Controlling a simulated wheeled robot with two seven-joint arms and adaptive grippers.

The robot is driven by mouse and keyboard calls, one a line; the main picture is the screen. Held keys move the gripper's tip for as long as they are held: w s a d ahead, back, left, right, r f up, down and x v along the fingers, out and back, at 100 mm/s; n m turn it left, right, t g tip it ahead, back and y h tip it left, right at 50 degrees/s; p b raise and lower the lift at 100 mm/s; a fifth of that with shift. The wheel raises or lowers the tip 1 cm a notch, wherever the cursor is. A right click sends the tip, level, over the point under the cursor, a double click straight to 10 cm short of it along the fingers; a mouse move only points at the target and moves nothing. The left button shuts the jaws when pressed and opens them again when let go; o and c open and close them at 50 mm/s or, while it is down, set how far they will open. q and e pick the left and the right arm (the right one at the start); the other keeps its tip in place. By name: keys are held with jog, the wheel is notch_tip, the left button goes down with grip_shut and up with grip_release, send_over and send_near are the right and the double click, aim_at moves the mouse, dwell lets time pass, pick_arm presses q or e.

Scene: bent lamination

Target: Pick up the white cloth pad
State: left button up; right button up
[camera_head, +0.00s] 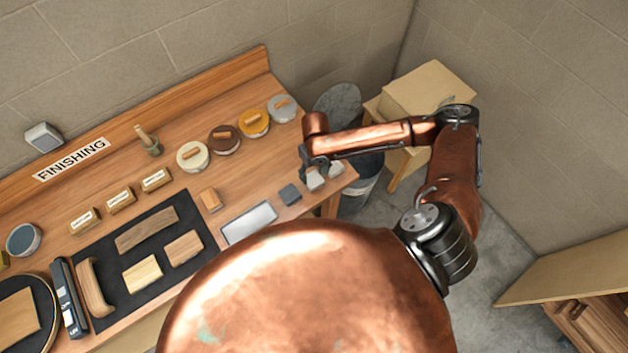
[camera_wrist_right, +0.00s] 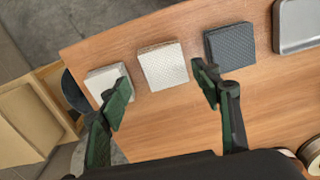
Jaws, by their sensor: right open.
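Two pale square pads lie flat near the right end of the wooden bench. The middle pad (camera_wrist_right: 163,66) is off-white with a woven-looking surface; it also shows in the head view (camera_head: 315,181). The end pad (camera_wrist_right: 103,82) is whitish too, partly hidden by a finger in the wrist view, and shows in the head view (camera_head: 337,169). I cannot tell for certain which is the white cloth pad. My right gripper (camera_wrist_right: 162,80) is open and empty, its fingers on either side of the middle pad in the wrist view, apparently above it. My left gripper is not in view.
A dark grey pad (camera_wrist_right: 230,45) lies beside the middle pad, then a metal tray (camera_head: 249,222). Round tins, including a silver one (camera_head: 282,108), stand behind. A bin (camera_head: 352,185) and a wooden box (camera_head: 428,90) are beyond the bench's right edge.

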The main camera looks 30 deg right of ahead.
aim_at(314, 179)
jog(key=f, duration=0.2)
jog(key=f+p, duration=0.1)
jog(key=f, duration=0.2)
jog(key=shift+w+a+f, duration=0.15)
jog(key=shift+a+f, duration=0.05)
jog(key=shift+f, duration=0.15)
jog(key=shift+c, duration=0.4)
jog(key=c, duration=0.7)
